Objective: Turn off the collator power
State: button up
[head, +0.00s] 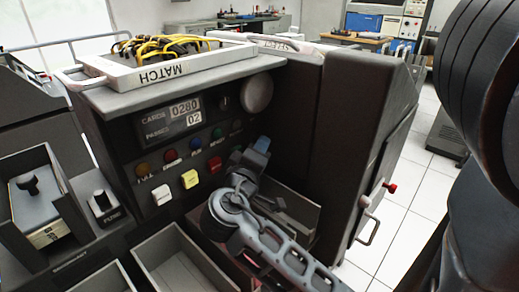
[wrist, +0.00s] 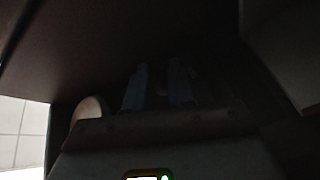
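The dark grey collator (head: 225,75) fills the middle of the head view. Its panel has counters (head: 180,115) reading 0280 and 02, a row of small lamps (head: 170,157), and white (head: 161,194), yellow (head: 190,180) and red (head: 214,165) buttons. A pale round disc (head: 257,92) is at the panel's upper right, beside a small dark switch (head: 223,102). I cannot read a power label. My gripper (head: 258,152) is in front of the panel's lower right, hiding part of it. In the dark wrist view, its two bluish fingers (wrist: 160,90) stand apart; I see nothing clearly held.
A plugboard (head: 160,62) marked MATCH, with yellow wires, lies on top. Card bins (head: 178,262) sit below and left. A red-tipped lever (head: 391,187) and a metal handle (head: 368,220) stick out on the right side. Tiled floor (head: 405,225) is clear at right.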

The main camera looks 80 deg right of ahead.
jog(key=shift+w+a, duration=0.2)
jog(key=shift+a, duration=1.75)
jog(key=shift+w+a, duration=0.15)
jog(key=shift+a, duration=1.8)
jog(key=n+t+p, duration=0.1)
jog(key=t, duration=0.1)
jog(key=w+a+n+t+y+p, duration=0.1)
jog(key=n+t+p, duration=0.1)
jog(key=a+f+n+t+y+p, duration=0.1)
jog(key=shift+w+n+t+p, duration=0.2)
jog(key=shift+n+t+p, duration=0.1)
jog(key=shift+n+t, duration=0.1)
jog(key=s+a+r+n+t+y+p, duration=0.1)
jog(key=s+a+n+t+y+p, duration=0.1)
jog(key=a+t+y+p, duration=0.35)
jog(key=s+a+n+t+y+p, duration=0.2)
jog(key=a+n+y+p, duration=0.15)
jog(key=a+y, duration=0.4)
jog(key=s+a+r+m+t+y+p, duration=0.1)
jog(key=s+a+r+m+p, duration=0.1)
jog(key=r, duration=0.5)
jog(key=s+a+r+m+t+y+p, duration=0.1)
jog(key=s+a+r+m+t+p, duration=0.1)
jog(key=s+a+r+p, duration=0.2)
jog(key=shift+s+a+r+y+p, duration=0.4)
jog(key=shift+s+a+r, duration=1.1)
jog(key=shift+a+r, duration=0.25)
